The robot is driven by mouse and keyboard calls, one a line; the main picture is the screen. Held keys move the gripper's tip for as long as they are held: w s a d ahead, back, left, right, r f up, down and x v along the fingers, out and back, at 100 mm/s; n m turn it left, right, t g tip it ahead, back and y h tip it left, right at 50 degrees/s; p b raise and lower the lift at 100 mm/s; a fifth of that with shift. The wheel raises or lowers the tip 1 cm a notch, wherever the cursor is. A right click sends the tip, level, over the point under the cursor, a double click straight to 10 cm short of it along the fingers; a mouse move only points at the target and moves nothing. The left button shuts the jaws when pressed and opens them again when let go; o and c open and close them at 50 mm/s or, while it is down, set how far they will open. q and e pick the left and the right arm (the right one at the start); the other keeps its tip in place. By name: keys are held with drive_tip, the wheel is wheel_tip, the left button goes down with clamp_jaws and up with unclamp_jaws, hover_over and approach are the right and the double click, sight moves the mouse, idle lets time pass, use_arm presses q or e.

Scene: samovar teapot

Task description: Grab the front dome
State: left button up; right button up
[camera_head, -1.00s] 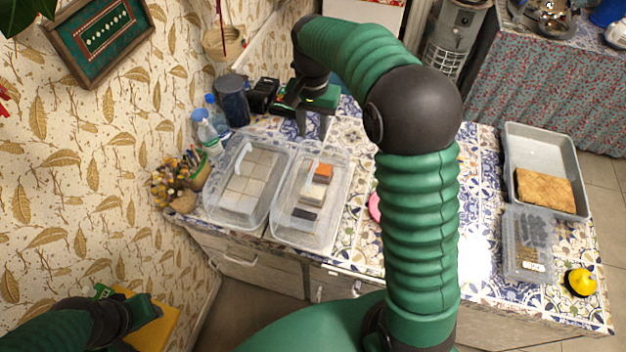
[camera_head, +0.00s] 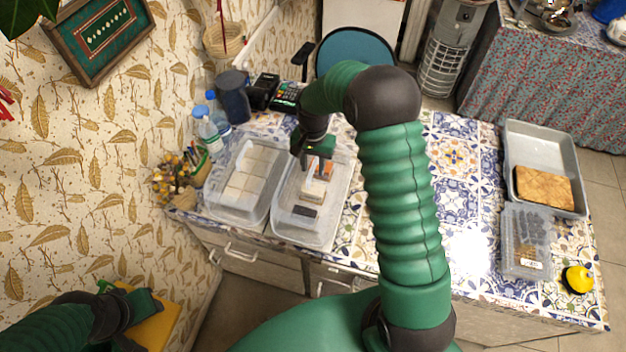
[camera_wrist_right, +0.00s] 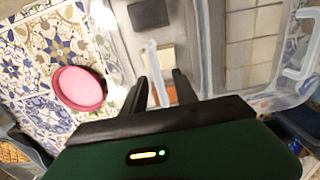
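Two clear plastic domes with upright strip handles stand side by side on the patterned table. The right one (camera_head: 290,224) covers an orange block, a pale block and a dark block; the left one (camera_head: 221,203) covers pale tiles. I cannot tell for certain which is the front dome. My right gripper (camera_head: 316,173) is over the far part of the right dome. In the right wrist view its open fingers (camera_wrist_right: 160,84) straddle the handle (camera_wrist_right: 156,65), with no clear sign of contact. My left gripper (camera_head: 150,303) is low at the left by a yellow item (camera_head: 157,326); its fingers are unclear.
A pink round object (camera_wrist_right: 80,88) lies beside the right dome. Bottles (camera_head: 208,132), a dark jar (camera_head: 232,97) and a card terminal (camera_head: 287,96) stand behind the domes. A grey tray (camera_head: 543,148) and a yellow object (camera_head: 577,279) are at right.

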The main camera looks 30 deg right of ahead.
drive_tip(key=shift+s+a+r, duration=0.1)
drive_tip(key=shift+a+r, duration=0.05)
clamp_jaws()
idle(1.1)
